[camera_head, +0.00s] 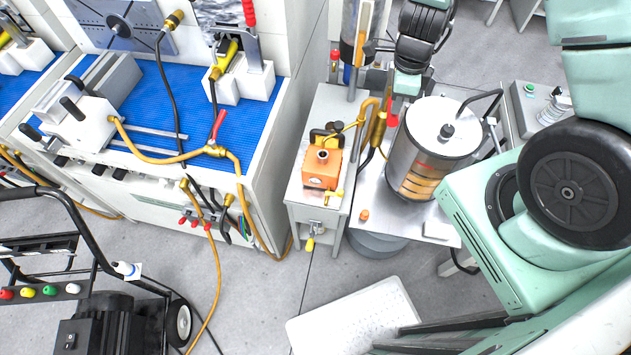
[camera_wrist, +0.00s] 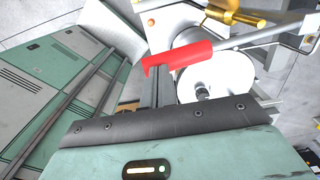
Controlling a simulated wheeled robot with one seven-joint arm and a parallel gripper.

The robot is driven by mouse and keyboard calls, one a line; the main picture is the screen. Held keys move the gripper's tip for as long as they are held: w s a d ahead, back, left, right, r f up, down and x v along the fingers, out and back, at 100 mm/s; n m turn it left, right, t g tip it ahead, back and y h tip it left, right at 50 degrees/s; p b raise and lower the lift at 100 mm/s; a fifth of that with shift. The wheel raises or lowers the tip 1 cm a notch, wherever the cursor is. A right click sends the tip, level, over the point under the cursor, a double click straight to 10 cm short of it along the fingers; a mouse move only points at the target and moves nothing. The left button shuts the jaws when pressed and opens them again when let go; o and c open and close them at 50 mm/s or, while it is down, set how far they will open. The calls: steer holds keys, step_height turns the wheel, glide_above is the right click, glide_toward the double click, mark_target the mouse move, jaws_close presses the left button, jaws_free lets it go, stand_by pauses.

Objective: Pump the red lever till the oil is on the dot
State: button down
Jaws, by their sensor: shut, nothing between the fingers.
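The red lever (camera_wrist: 178,58) shows in the wrist view as a red grip on a grey rod, slanting across the upper middle. In the head view part of its red grip (camera_head: 392,112) shows beside the large metal cylinder. My gripper (camera_wrist: 157,72) is shut and empty, its dark fingertips against or just in front of the red grip; I cannot tell whether they touch it. In the head view my gripper (camera_head: 406,84) reaches down from the top, left of the cylinder's lid.
The metal cylinder (camera_head: 437,125) with a white lid stands on a steel table (camera_head: 362,185). Left of it is an orange box (camera_head: 321,166) with brass fittings and hoses. A blue-matted workbench (camera_head: 150,95) stands farther left. The grey floor in front is partly clear.

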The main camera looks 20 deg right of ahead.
step_height(320, 180, down, 11)
steer(key=b, duration=0.9)
step_height(320, 180, up, 13)
steer(key=p, duration=1.3)
steer(key=shift+r, duration=0.1)
steer(key=shift+f, duration=0.2)
step_height(320, 180, down, 13)
steer(key=b, duration=1.2)
step_height(320, 180, up, 14)
steer(key=p, duration=1.3)
steer(key=shift+f, duration=0.3)
